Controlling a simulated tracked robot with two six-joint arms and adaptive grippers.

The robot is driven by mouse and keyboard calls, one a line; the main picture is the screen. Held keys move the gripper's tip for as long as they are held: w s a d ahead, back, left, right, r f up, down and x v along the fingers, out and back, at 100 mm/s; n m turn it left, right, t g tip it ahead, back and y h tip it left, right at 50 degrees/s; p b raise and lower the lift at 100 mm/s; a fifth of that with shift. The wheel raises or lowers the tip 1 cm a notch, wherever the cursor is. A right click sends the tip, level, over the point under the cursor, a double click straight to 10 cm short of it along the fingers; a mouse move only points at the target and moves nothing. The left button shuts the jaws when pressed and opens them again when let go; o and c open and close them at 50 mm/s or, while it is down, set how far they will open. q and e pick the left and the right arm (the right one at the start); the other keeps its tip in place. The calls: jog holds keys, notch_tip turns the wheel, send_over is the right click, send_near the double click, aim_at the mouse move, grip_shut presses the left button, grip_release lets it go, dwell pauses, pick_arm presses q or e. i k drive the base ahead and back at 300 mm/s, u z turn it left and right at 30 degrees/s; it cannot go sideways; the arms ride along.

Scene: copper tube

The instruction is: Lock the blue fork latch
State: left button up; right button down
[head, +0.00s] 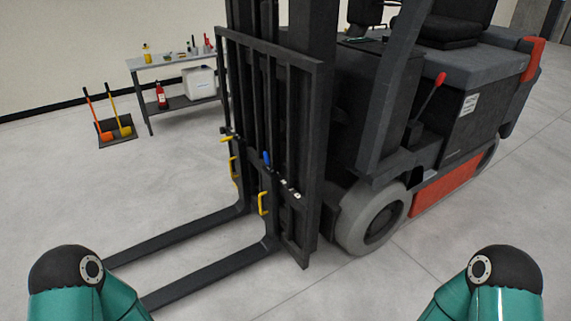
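The blue fork latch (267,158) is a small blue handle on the dark fork carriage of the forklift. It sits just above the near fork's upright, and its exact position, locked or not, is too small to tell. Yellow handles show on the fork uprights, one on the near fork (263,203) and others on the far fork (233,167). Both forks (205,276) reach out to the lower left, low over the floor. Only teal and black parts of my two arms show at the bottom corners, well apart from the latch. Neither gripper is in view.
The forklift (440,100) with a grey front wheel (376,218) fills the right and centre. The floor in front is clear.

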aim_at(266, 157)
jog(key=u, duration=0.15)
jog(key=i, duration=0.85)
jog(key=z, duration=0.15)
jog(key=k, duration=0.65)
jog(key=z, duration=0.2)
jog(key=i, duration=0.6)
jog(key=z, duration=0.4)
jog(key=i, duration=1.2)
jog(key=u, duration=0.55)
